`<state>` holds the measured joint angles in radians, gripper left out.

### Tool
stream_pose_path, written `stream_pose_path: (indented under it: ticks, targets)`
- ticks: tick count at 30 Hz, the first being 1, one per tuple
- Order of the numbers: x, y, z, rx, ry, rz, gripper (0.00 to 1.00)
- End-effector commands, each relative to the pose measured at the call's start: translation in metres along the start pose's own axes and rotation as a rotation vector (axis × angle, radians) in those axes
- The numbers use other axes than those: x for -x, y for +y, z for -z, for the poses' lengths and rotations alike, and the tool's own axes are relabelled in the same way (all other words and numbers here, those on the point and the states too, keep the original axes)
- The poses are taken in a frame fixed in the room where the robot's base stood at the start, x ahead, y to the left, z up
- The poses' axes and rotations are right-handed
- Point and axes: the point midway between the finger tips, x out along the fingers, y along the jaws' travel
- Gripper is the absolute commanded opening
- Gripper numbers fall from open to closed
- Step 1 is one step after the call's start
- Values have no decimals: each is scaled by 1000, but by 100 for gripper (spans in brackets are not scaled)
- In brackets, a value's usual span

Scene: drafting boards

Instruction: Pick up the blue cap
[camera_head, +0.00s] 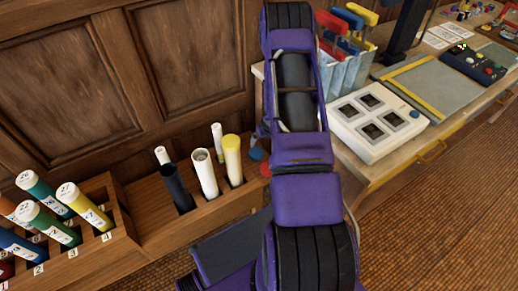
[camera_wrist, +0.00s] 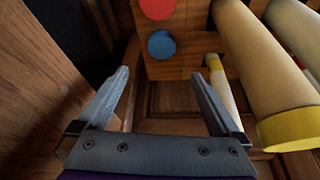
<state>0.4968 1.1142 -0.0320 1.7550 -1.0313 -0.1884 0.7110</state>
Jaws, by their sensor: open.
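The blue cap (camera_wrist: 161,44) is a small round disc on a wooden surface in the wrist view, next to a red cap (camera_wrist: 157,8). My gripper (camera_wrist: 160,76) is open and empty. In the picture the blue cap appears just above and between the two fingertips, apart from both; its distance from them is hard to tell. In the head view the blue cap (camera_head: 256,154) shows at the left edge of my purple arm, with the red cap (camera_head: 265,169) just below it. My arm hides the gripper there.
Pale tubes stand in the wooden rack right of the caps in the wrist view, one with a yellow end (camera_wrist: 290,130). A thinner tube (camera_wrist: 222,85) is close to the right finger. In the head view, a workbench (camera_head: 385,172) with a white device (camera_head: 375,120) stands right of my arm.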

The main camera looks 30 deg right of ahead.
Motion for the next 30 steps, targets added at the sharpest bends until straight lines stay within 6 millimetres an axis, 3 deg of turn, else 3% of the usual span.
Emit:
stream_pose_path:
  ticks: [9, 15, 30]
  targets:
    - [-68, 0, -2, 4, -1, -1, 100]
    - [-104, 0, 0, 4, 0, 0, 100]
    - [-141, -2, 2, 1, 1, 1, 100]
